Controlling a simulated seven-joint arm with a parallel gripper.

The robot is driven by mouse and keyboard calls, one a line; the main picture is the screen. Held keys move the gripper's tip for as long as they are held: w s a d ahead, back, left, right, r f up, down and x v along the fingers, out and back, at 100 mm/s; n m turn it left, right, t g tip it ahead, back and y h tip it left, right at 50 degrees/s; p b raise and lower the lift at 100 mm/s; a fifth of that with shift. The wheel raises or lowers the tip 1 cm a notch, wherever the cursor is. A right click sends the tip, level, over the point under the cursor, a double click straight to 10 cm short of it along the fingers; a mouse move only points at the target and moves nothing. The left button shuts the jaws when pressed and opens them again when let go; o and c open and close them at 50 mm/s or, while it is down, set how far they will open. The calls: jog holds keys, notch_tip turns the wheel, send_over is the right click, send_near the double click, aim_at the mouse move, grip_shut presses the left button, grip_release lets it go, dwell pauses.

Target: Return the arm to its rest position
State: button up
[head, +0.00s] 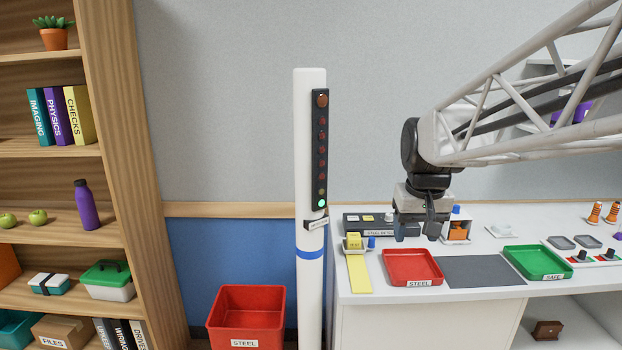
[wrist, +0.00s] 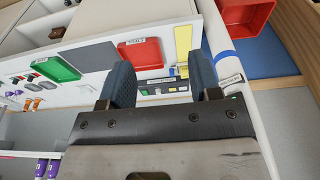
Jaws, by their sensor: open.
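My gripper (head: 420,230) hangs at the end of my white lattice arm, over the back left of the white table (head: 440,310). It points down, with its fingers apart and nothing visible between them. In the wrist view its two dark blue fingers (wrist: 160,85) stand clearly separated. Behind and below it on the table is a dark panel (head: 365,224) with small buttons. A small orange-and-white item (head: 457,230) stands just right of the fingers. I cannot tell whether the fingers touch anything.
A red STEEL tray (head: 411,266), a grey mat (head: 483,271) and a green SAFE tray (head: 537,262) lie along the table. A white post (head: 308,180) with a lit green lamp stands left of it. A red bin (head: 246,315) and a wooden shelf (head: 120,150) are further left.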

jog(key=s+a+f, duration=0.1)
jog(key=s+f, duration=0.3)
jog(key=s, duration=0.7)
jog(key=s+f, duration=0.5)
jog(key=s, duration=0.6)
jog(key=shift+s+a+t, duration=0.35)
jog(key=shift+t, duration=0.05)
jog(key=shift+f, duration=0.1)
